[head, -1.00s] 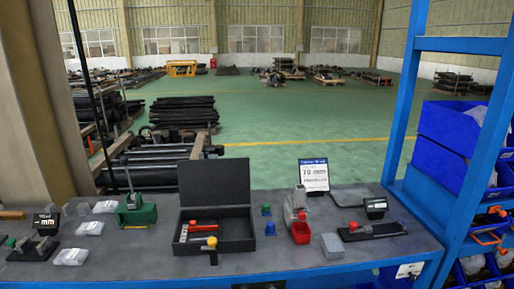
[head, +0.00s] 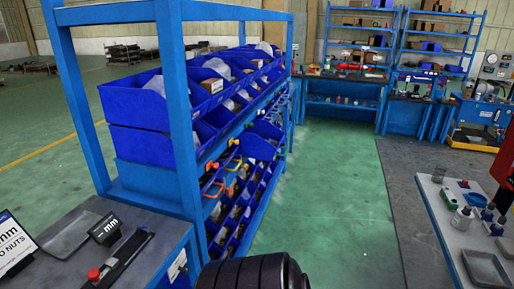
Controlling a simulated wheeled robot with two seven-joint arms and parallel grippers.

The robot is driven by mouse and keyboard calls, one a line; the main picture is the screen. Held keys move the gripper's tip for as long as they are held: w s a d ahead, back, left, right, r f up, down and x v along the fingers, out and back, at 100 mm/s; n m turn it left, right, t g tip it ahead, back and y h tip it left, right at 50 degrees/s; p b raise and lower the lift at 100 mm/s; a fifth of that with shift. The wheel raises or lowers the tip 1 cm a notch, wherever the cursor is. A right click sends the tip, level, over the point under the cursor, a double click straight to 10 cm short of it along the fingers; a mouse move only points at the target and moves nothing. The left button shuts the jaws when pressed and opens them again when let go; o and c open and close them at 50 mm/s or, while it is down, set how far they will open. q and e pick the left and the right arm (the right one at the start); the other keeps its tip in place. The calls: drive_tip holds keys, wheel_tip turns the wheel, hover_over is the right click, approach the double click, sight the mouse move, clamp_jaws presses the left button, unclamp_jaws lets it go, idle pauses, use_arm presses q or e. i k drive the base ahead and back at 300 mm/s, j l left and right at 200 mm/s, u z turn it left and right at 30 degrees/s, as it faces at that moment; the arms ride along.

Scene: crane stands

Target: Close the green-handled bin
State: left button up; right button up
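In the head view a blue shelf rack (head: 181,110) stands left of centre, with several rows of blue bins. Large open bins (head: 150,100) sit on its upper tiers, and smaller bins (head: 228,205) fill the lower tiers. Neither of my grippers is in view. A dark ribbed part, likely of my own arm, shows at the bottom centre.
A grey workbench (head: 75,237) with a sign, a tray and a small gauge is at lower left. A white-topped table (head: 440,213) with bottles stands at right. The green floor aisle (head: 330,190) between is clear. Blue shelves (head: 345,95) stand at the back.

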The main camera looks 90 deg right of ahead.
sight(261, 141)
drive_tip(key=z, duration=2.2)
